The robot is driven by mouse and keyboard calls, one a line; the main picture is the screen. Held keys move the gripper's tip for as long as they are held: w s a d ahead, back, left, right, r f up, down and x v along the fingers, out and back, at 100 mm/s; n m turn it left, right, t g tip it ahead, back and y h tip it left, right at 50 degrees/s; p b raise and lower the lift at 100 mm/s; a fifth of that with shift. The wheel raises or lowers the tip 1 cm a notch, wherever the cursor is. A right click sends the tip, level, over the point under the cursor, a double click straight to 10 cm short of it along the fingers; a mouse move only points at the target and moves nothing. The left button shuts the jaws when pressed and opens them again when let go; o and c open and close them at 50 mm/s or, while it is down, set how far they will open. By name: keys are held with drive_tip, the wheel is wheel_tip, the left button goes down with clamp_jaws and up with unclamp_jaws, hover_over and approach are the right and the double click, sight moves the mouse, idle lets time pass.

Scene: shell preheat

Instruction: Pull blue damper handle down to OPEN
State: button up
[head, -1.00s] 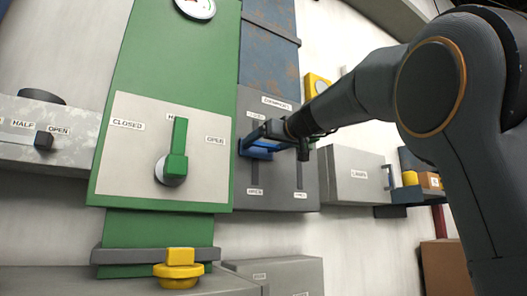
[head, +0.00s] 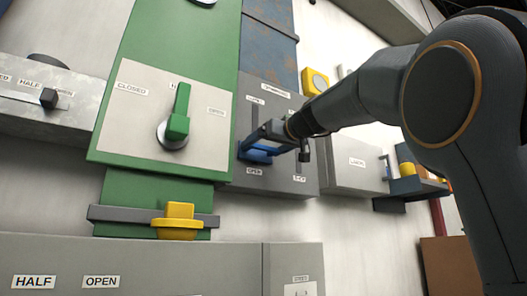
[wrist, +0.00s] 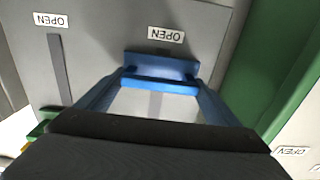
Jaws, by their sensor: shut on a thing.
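The blue damper handle (head: 256,157) is on the left slot of a grey control panel (head: 230,177), low in the slot and just above an OPEN label (head: 255,171). In the wrist view the handle (wrist: 160,63) is close to an upside-down OPEN label (wrist: 166,35), with the slot running away on its other side. My gripper (head: 262,147) reaches in from the right and is shut on the handle. Its two blue fingers (wrist: 160,84) converge on the handle in the wrist view. The exact finger contact is partly hidden.
A second slot with its own labels (head: 299,178) is on the panel's right. A green panel with a green handle (head: 178,124) stands left, above a yellow knob (head: 178,222). A grey box (head: 352,165) and a small shelf (head: 418,186) are right.

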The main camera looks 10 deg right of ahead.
drive_tip(key=shift+w+f, duration=0.1)
drive_tip(key=shift+f, duration=0.3)
drive_tip(key=o, duration=1.4)
drive_tip(key=shift+s+r, duration=0.15)
drive_tip(key=shift+s, duration=0.1)
drive_tip(key=b+v, duration=0.2)
drive_tip(key=v, duration=0.5)
drive_tip(key=shift+s, duration=0.25)
